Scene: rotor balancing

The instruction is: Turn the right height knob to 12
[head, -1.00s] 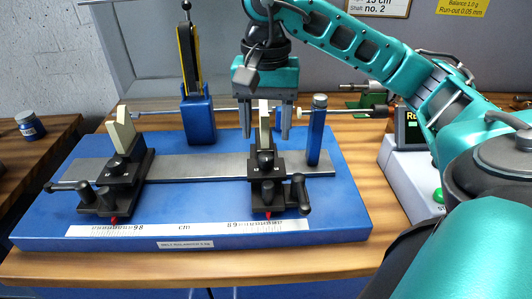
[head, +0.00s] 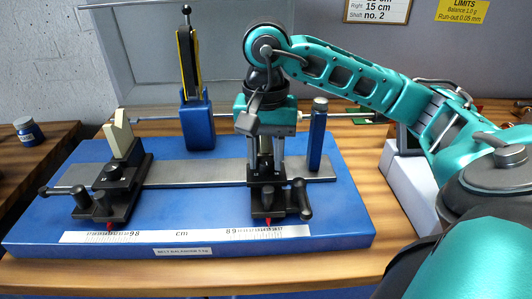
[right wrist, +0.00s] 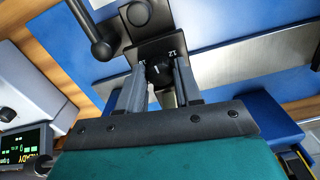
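The right support (head: 268,197) is a black carriage on the rail, with a black clamp handle (head: 301,199) at its front right. My right gripper (head: 266,172) points straight down over it. In the right wrist view, the right height knob (right wrist: 158,74) is a small black knob with a white pointer line. A "12" shows beyond the knob at upper right; a second number at upper left is partly hidden by a finger. My left gripper is out of view.
The left support (head: 112,182) with its cream block stands on the steel rail (head: 205,172) of the blue base (head: 345,215). A blue post (head: 317,140) stands just right of my gripper. A yellow-black upright unit (head: 195,125) stands behind. A display box (right wrist: 25,135) is at the side.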

